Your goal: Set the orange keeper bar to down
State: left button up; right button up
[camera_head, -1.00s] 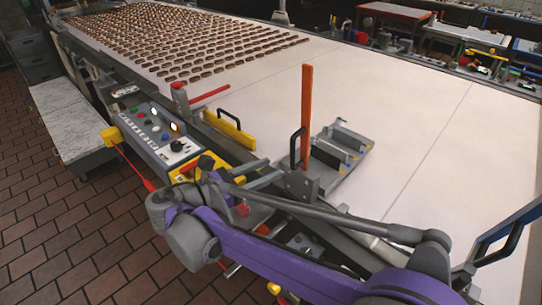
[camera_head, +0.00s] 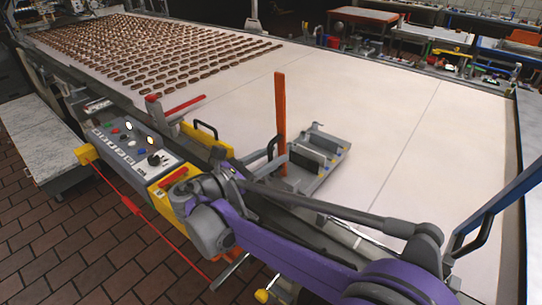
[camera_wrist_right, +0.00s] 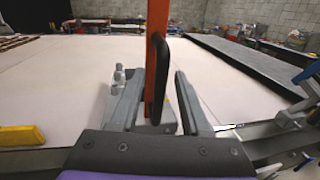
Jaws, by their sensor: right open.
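The orange keeper bar (camera_head: 281,108) stands upright at the near edge of the white belt in the head view. A black loop handle (camera_wrist_right: 160,85) is on its near side. In the right wrist view the orange bar (camera_wrist_right: 157,45) rises straight up, partly hidden by the handle. My right gripper (camera_wrist_right: 160,78) is open, with one finger on each side of the handle and gaps visible on both sides. My left gripper is not in view.
A yellow bar (camera_head: 207,140) lies left along the edge, beside a control panel (camera_head: 140,145). A raised blue bar (camera_head: 497,205) stands at right. The belt (camera_head: 390,120) is clear mid-right.

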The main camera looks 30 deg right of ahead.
grip_shut()
dwell(1.4)
